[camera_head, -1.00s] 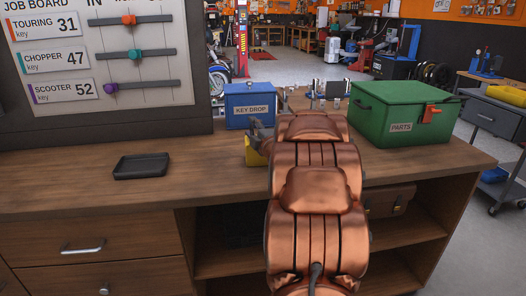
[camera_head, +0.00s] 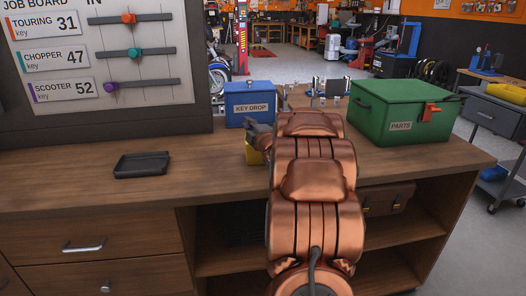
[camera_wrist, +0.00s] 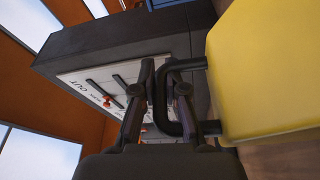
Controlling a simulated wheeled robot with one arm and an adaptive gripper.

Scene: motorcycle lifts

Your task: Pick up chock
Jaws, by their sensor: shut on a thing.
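The chock (camera_wrist: 268,75) is a yellow block with a black loop handle (camera_wrist: 170,128), large at the right of the wrist view. My gripper (camera_wrist: 160,80) is shut on that handle, with its dark fingers on either side of the bar. My gripper (camera_head: 259,133) is partly seen there, just left of the arm. I cannot tell whether the chock touches the wooden bench.
The wooden bench (camera_head: 80,190) carries a black tray (camera_head: 142,165), a blue key drop box (camera_head: 250,104) and a green parts box (camera_head: 400,112). The job board (camera_head: 100,50) stands at the left. The bench top between tray and arm is clear.

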